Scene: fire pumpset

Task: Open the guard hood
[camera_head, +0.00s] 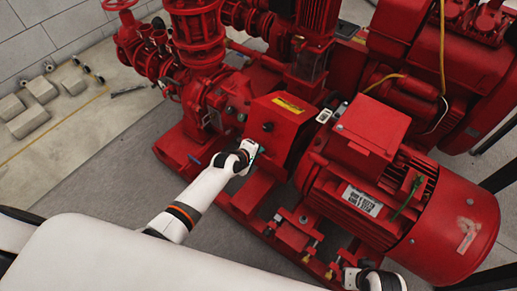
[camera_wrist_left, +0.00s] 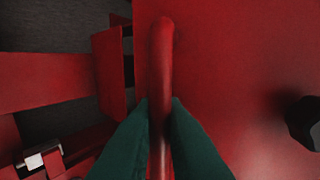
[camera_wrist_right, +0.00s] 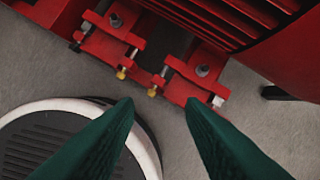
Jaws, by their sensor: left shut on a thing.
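The guard hood (camera_head: 279,122) is a red box with a sloped top and a yellow label, between the pump and the motor in the head view. In the left wrist view, its red handle bar (camera_wrist_left: 161,50) stands off a flat red face (camera_wrist_left: 225,60). My left gripper (camera_head: 257,153) is at the hood's near side. Its green fingers are shut on the handle bar, one on each side. My right gripper (camera_wrist_right: 160,104) is open and empty, with its fingers apart near the front of the motor base.
The red motor (camera_head: 425,215) stands right of the hood, and the red pump and pipes (camera_head: 195,40) stand behind left. Base brackets with bolts (camera_wrist_right: 112,35) lie ahead of my right gripper. Grey blocks (camera_head: 30,110) lie by the wall.

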